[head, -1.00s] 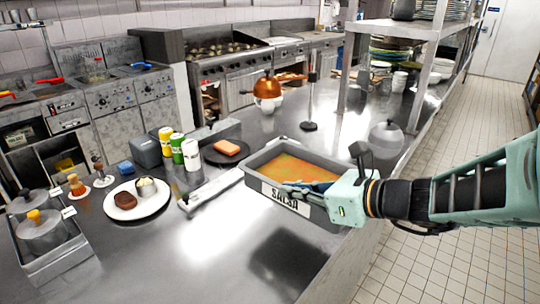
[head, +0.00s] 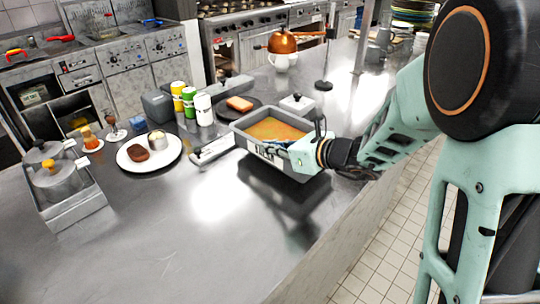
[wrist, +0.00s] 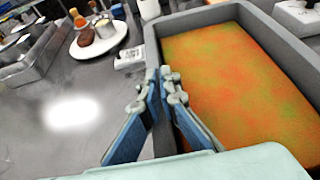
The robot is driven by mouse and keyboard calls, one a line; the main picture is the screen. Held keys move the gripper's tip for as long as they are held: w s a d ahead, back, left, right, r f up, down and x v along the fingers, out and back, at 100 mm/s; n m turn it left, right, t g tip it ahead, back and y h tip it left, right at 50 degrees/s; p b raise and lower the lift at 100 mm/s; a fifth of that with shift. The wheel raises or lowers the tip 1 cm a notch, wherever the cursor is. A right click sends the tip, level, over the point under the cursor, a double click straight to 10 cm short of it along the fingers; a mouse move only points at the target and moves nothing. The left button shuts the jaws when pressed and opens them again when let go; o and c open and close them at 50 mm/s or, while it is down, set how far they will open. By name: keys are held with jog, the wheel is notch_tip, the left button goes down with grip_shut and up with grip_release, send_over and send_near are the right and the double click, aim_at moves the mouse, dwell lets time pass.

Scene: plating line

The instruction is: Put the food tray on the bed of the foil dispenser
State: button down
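A toast plate (head: 254,111) and a white knobbed object (head: 297,103) are close behind the tray. Canisters (head: 203,108) and a steak plate (head: 172,157) stand left. A thin post (head: 324,70) rises farther back. The front counter (head: 170,245) is clear.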

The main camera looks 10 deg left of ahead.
aim_at(256, 155)
jog(key=shift+w+a+f, duration=0.15)
jog(key=shift+a+f, duration=0.05)
jog(key=shift+f+b, duration=0.3)
jog(key=shift+f, duration=1.2)
jog(key=shift+f, duration=0.15)
jog(key=c, duration=2.2)
grip_release()
jog(key=shift+o, duration=0.2)
